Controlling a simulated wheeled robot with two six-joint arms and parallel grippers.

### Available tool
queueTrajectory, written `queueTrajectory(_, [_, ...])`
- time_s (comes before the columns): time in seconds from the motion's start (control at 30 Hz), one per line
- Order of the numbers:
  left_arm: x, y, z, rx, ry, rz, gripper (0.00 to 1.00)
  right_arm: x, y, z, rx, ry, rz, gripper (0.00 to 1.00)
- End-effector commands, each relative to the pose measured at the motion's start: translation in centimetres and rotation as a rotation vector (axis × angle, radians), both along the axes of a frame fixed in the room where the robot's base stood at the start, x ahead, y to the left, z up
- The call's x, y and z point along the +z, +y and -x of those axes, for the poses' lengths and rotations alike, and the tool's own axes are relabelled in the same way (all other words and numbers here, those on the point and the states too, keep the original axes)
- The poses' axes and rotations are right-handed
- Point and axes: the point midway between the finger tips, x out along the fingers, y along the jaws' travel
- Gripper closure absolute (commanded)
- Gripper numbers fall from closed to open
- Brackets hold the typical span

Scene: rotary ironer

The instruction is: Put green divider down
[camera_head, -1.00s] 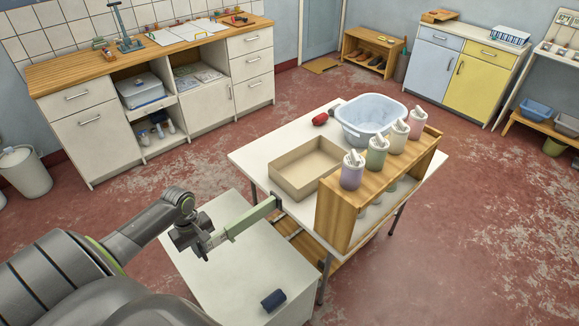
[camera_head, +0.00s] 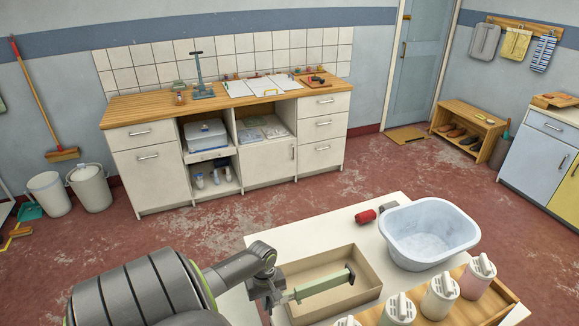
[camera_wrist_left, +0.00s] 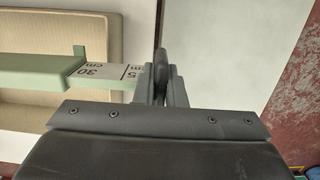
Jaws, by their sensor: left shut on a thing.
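My left gripper (camera_head: 281,299) is shut on one end of the green divider (camera_head: 318,285), a pale green bar with an upturned far end. In the head view the divider lies across the open beige box (camera_head: 364,303) on the white table. I cannot tell whether it touches the box floor. In the left wrist view the divider (camera_wrist_left: 32,78) runs left from the fingers (camera_wrist_left: 160,80), with a white "30 cm" label near the grip, and the box (camera_wrist_left: 100,20) shows behind it. My right gripper is not in view.
A wooden rack (camera_head: 503,298) with several lidded cups (camera_head: 440,296) is close on the right. A white counter unit (camera_head: 150,178) stands along the back wall.

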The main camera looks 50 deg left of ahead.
Motion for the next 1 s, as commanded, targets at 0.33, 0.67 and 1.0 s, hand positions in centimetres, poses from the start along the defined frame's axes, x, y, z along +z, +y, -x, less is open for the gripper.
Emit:
queueTrajectory(0.33, [-1.6, -0.1, 0.0, -0.001, 0.001, 0.000, 1.00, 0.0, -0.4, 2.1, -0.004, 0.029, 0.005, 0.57])
queueTrajectory(0.67, [-5.4, -0.1, 0.1, -0.004, 0.000, -0.001, 1.00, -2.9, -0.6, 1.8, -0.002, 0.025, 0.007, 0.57])
queueTrajectory(1.0, [-7.4, -0.1, 0.1, -0.004, 0.001, -0.001, 1.00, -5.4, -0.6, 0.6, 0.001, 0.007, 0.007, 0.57])
